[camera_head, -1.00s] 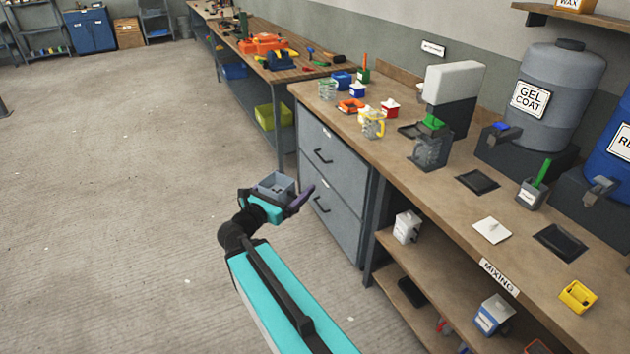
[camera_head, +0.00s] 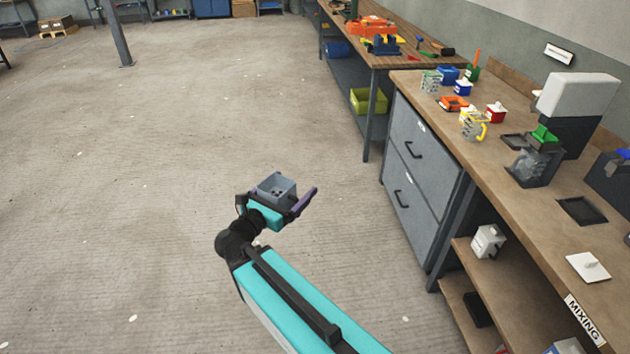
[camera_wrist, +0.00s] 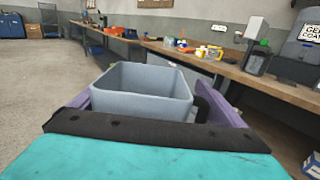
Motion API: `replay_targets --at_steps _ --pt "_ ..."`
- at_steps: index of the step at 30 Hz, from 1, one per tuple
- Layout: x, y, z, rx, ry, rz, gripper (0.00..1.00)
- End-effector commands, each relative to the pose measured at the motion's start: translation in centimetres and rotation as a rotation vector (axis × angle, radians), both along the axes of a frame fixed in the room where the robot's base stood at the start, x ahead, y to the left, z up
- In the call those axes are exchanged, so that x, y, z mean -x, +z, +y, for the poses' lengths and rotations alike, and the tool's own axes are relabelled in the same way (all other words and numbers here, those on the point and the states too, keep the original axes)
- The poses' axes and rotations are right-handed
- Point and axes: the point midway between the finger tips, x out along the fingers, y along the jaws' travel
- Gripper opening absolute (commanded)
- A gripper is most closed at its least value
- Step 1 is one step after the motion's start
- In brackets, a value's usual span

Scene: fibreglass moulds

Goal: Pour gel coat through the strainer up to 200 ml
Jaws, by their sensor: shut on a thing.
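My gripper (camera_head: 283,203) is shut on a grey square open-topped cup. The grey cup (camera_head: 275,187) is upright, held above the floor in front of the bench. In the wrist view the grey cup (camera_wrist: 145,92) sits between purple fingers, with a dark handle at its right; its bottom is hidden. A clear jug with a yellow handle (camera_head: 473,125) stands farther left. The gel coat drum (camera_wrist: 304,45) shows partly at the wrist view's right edge.
The mixing bench (camera_head: 525,217) runs along the right, with grey drawers (camera_head: 417,190) and shelves under it. A white container (camera_head: 487,241) stands on a shelf. Small red, blue and orange items crowd the bench's far end. The floor (camera_head: 150,200) at left is clear.

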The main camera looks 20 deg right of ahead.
Motion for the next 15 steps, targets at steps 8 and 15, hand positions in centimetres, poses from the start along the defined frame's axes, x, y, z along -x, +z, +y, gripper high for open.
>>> replay_targets --at_steps 8,15 --pt "0.3 -0.1 4.6 0.003 0.056 -0.002 0.51" --pt "0.3 -0.1 5.2 0.003 0.063 -0.002 0.51"
